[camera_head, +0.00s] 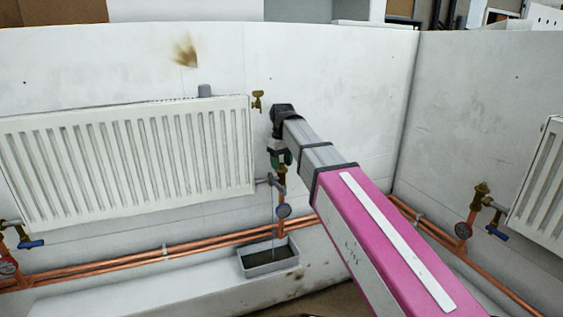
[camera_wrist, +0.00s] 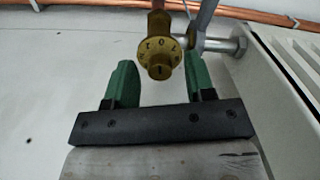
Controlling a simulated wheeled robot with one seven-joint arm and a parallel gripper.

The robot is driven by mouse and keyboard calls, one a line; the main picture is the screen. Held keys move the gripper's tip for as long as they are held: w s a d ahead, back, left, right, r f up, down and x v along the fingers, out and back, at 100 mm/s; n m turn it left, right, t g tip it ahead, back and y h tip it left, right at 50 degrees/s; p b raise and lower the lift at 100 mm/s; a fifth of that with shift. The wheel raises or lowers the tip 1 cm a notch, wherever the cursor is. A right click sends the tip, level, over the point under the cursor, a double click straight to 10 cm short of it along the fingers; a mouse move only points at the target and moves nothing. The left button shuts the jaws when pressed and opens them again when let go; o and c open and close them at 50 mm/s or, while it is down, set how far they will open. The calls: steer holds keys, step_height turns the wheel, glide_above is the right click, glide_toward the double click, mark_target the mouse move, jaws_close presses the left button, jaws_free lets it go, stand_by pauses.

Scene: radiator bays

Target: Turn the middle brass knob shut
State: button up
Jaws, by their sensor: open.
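The middle brass knob (camera_wrist: 159,58) shows in the wrist view as a round collar with dark marks around its face. It sits on a brass valve body below the middle radiator's end. My gripper (camera_wrist: 160,68) has green fingers standing apart, one on each side of the knob in the picture. Gaps show on both sides, and I see no contact. In the head view my gripper (camera_head: 281,157) is at the valve by the radiator's right end, and it and my arm hide most of the knob.
A white radiator (camera_head: 130,155) is left of the valve. A grey tray (camera_head: 268,270) of dark liquid stands below on a ledge, with a thin stream above it. Copper pipes (camera_head: 130,267) run along the wall. Another brass valve (camera_head: 480,195) is at the right.

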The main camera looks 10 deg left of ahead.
jaws_close()
steer(key=shift+m, duration=0.8)
jaws_free()
steer(key=shift+r, duration=0.1)
step_height(320, 180, up, 11)
steer(key=shift+f, duration=0.2)
steer(key=shift+d, duration=0.1)
